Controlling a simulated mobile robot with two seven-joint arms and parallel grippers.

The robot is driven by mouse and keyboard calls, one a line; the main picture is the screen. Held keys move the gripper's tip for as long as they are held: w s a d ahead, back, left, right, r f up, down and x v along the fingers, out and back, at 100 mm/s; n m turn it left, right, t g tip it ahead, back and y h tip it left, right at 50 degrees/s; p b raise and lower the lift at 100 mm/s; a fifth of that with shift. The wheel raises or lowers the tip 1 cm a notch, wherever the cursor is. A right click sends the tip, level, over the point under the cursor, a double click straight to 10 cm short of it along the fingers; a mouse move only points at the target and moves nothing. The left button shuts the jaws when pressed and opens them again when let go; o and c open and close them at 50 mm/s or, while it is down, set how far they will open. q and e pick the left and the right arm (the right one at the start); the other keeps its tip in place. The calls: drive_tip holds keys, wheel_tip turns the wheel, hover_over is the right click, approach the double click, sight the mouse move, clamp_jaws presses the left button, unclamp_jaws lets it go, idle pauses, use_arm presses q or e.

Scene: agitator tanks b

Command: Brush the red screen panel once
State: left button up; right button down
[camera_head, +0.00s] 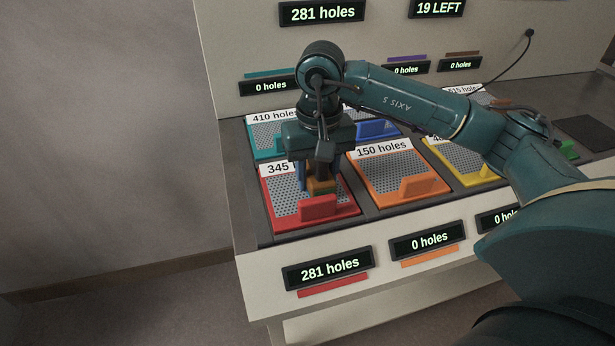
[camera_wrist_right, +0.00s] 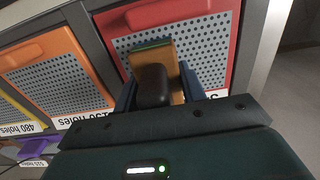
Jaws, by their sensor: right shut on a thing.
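The red screen panel (camera_head: 283,188) lies at the front left of the grid of panels. It has a perforated grey sheet, a red frame and a red block at its front edge; its label reads 345, partly hidden. My right gripper (camera_head: 315,178) is over this panel, shut on a brush (camera_head: 322,187) with a tan body and a green strip. In the right wrist view the brush (camera_wrist_right: 161,60) sits between the fingers, above the red panel (camera_wrist_right: 206,48). I cannot tell whether the brush touches the sheet. My left gripper is not in view.
An orange panel (camera_head: 385,176) marked 150 holes is right of the red one, then a yellow panel (camera_head: 462,162). Teal (camera_head: 268,138) and blue panels lie behind. The front display (camera_head: 328,268) under red reads 281 holes; the top displays read 281 holes and 19 LEFT (camera_head: 437,8).

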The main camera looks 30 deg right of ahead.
drive_tip(key=shift+s+d+f, duration=0.15)
drive_tip(key=shift+d+f, duration=0.05)
drive_tip(key=shift+d, duration=0.3)
wheel_tip(320, 180, up, 5)
drive_tip(key=p, duration=0.3)
drive_tip(key=shift+r, duration=0.2)
drive_tip(key=shift+f, duration=0.1)
